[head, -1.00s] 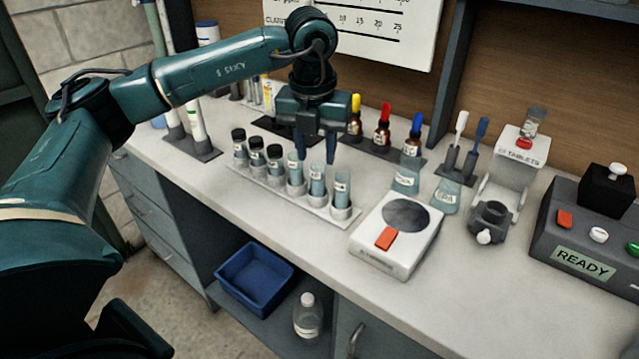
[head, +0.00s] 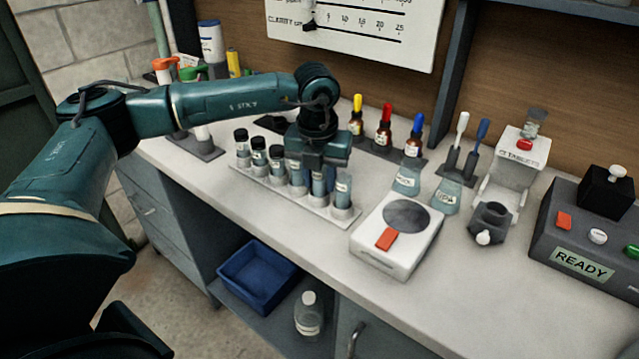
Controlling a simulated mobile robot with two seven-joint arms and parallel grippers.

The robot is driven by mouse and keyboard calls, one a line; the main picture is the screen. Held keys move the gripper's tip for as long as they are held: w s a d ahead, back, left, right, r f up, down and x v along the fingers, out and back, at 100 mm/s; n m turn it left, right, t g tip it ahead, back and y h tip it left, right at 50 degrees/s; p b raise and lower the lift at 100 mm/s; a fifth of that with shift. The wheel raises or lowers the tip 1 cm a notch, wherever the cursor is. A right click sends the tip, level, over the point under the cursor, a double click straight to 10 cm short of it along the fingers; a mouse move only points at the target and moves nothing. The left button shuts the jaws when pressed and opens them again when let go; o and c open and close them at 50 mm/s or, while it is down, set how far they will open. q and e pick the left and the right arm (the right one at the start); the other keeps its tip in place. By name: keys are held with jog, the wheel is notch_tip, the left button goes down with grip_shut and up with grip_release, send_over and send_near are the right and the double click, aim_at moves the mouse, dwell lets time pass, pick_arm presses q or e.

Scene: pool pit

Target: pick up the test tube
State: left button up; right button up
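A white rack (head: 262,182) on the counter holds a row of tubes. Three on the left have black caps, one of them a capped tube (head: 242,148). The ones on the right are open test tubes with labels, such as the rightmost test tube (head: 343,190). My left gripper (head: 318,178) points down over the right half of the rack, low at the middle open test tube (head: 318,186). Its body covers that tube's top, and its fingers overlap the tubes, so their gap is unclear. The tubes stand upright in the rack. My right gripper is not in view.
A white scale (head: 397,235) with a red button stands right of the rack. Flasks (head: 407,178) and dropper bottles (head: 384,132) stand behind it. A grey device marked READY (head: 585,262) is at far right. The counter front (head: 480,300) is bare.

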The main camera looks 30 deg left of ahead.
pick_arm(q)
jog(key=c, duration=0.6)
jog(key=shift+o, duration=0.2)
notch_tip(320, 180, up, 10)
jog(key=shift+b, duration=0.3)
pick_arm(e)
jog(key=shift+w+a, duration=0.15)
